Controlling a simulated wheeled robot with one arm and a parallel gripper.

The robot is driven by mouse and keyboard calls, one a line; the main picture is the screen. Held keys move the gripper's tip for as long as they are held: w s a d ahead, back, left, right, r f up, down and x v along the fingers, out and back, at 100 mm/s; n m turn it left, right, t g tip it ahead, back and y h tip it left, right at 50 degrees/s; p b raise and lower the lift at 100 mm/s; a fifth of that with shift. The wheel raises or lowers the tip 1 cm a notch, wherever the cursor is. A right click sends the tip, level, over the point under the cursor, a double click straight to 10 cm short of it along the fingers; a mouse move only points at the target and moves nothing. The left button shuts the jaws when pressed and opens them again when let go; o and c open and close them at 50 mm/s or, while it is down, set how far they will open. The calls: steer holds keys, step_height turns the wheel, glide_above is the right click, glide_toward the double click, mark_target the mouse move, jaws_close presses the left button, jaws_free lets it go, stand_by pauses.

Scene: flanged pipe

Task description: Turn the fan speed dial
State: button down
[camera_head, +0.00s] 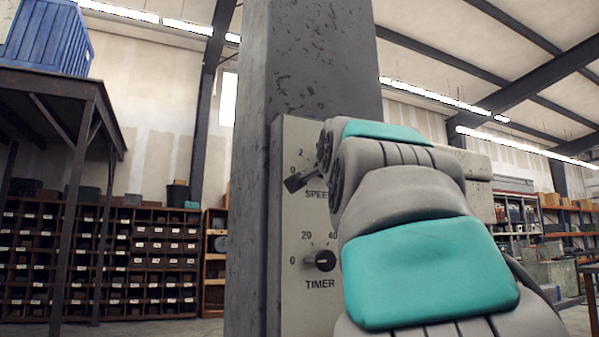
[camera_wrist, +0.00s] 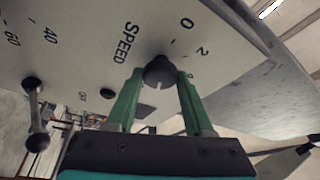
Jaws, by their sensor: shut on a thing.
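The fan speed dial (camera_wrist: 158,70) is a round dark knob on a pale control panel, with the marks 0 and 2 and the word SPEED beside it in the wrist view. My gripper (camera_wrist: 159,78) has its two green fingers on either side of this dial, shut on it. A light notch shows on the dial's near edge. In the head view the pale panel (camera_head: 294,222) is on a grey column, and my arm hides most of the SPEED dial area. The marks 0 and 2 and part of the word SPEED show there.
The black timer dial (camera_head: 321,261) is below on the same panel, partly close to my arm. A knob with a lever (camera_wrist: 36,120) shows at left in the wrist view. Shelves with bins (camera_head: 150,255) stand far back left, behind a dark table (camera_head: 60,85).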

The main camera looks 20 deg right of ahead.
steer(key=m, duration=0.2)
steer(key=m+g, duration=0.1)
steer(key=m, duration=0.1)
steer(key=shift+a+r+g, duration=0.2)
steer(key=shift+g, duration=0.1)
steer(key=shift+f+m, duration=0.1)
steer(key=shift+m, duration=0.5)
steer(key=shift+d, duration=0.1)
stand_by(0.3)
steer(key=shift+c, duration=1.4)
jaws_free()
